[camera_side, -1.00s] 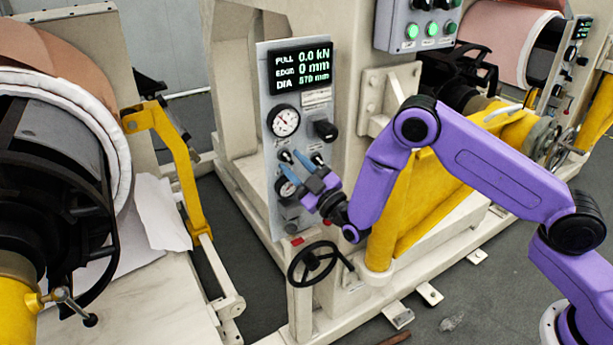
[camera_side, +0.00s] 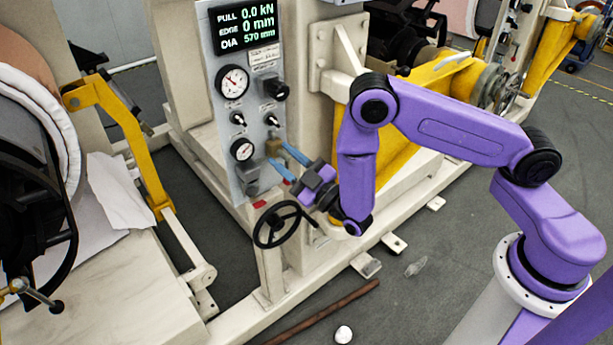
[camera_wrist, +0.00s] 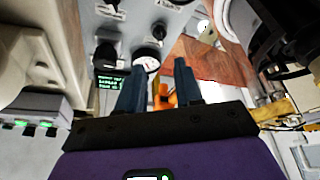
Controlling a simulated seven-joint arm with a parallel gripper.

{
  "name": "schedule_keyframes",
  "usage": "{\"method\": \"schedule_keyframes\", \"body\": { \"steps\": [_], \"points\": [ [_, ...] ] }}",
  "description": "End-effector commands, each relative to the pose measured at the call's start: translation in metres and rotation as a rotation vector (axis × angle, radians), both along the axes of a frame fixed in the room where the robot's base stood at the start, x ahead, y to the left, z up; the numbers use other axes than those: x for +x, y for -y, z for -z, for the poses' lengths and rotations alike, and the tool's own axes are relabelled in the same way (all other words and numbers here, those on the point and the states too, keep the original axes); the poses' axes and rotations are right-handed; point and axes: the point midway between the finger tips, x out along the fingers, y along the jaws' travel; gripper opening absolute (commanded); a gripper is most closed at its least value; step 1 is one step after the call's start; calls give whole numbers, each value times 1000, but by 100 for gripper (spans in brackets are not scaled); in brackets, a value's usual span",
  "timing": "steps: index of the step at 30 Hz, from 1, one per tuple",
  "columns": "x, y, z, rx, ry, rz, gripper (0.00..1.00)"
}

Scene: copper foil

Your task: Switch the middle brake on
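The grey control panel (camera_side: 262,92) carries two small black toggle switches side by side, a left switch (camera_side: 238,119) and a right switch (camera_side: 271,120). Which control is the middle brake cannot be read from the labels. A brass-coloured fitting (camera_side: 273,147) sits below the right switch, beside the lower gauge (camera_side: 241,150). My gripper (camera_side: 279,155) is open, its two blue fingers apart, below the switches at the panel's lower right. Contact with the brass fitting cannot be judged. In the wrist view my gripper (camera_wrist: 158,66) has nothing between its fingers.
A black handwheel (camera_side: 283,224) stands just below my gripper. The panel also has a display (camera_side: 243,27), an upper gauge (camera_side: 233,82) and a black knob (camera_side: 275,89). A yellow arm (camera_side: 128,122) stands at left. A brown rod (camera_side: 325,312) lies on the floor.

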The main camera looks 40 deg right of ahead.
Motion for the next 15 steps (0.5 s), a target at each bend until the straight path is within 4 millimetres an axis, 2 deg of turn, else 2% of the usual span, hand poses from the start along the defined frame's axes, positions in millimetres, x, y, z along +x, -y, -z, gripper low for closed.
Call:
{"method": "schedule_keyframes", "body": {
  "steps": [15],
  "points": [
    [-37, 8, 13, 0, 0, 0, 35]
  ]
}}
